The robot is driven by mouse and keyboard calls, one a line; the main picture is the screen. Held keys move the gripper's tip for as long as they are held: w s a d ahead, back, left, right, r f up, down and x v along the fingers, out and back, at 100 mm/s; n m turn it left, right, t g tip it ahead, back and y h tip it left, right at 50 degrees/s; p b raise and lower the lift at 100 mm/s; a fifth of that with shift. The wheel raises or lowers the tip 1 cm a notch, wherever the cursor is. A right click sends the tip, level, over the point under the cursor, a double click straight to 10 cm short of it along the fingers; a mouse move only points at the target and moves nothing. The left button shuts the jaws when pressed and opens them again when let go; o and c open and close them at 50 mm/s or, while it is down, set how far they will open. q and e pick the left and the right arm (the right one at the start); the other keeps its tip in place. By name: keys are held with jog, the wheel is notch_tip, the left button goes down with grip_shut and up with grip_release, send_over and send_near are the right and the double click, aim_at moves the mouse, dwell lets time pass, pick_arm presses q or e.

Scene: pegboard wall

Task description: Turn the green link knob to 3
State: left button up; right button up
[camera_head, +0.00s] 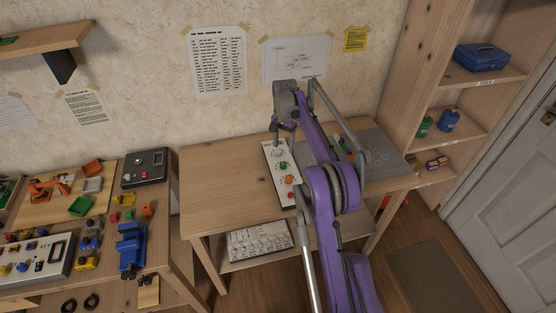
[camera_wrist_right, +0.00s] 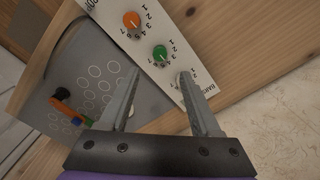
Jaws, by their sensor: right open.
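The green knob (camera_head: 283,165) sits on a narrow white panel (camera_head: 270,160) lying on the wooden table. In the right wrist view the green knob (camera_wrist_right: 160,53) has small numbers printed around it; which one it points to is too small to tell. My right gripper (camera_head: 284,127) is over the far end of the panel. In the wrist view its open fingers (camera_wrist_right: 160,72) are empty, and the green knob shows between and just beyond the tips. One finger covers part of a pale knob beside it. My left gripper is not in view.
An orange knob (camera_wrist_right: 131,19) is close to the green one, and a red button (camera_head: 291,195) sits at the panel's near end. A grey board (camera_head: 375,160) lies right of the panel. The table (camera_head: 215,175) is clear to the left.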

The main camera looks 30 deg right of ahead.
aim_at(283, 164)
notch_tip(283, 164, down, 10)
jog(key=shift+r, duration=0.25)
grip_shut()
dwell(0.3)
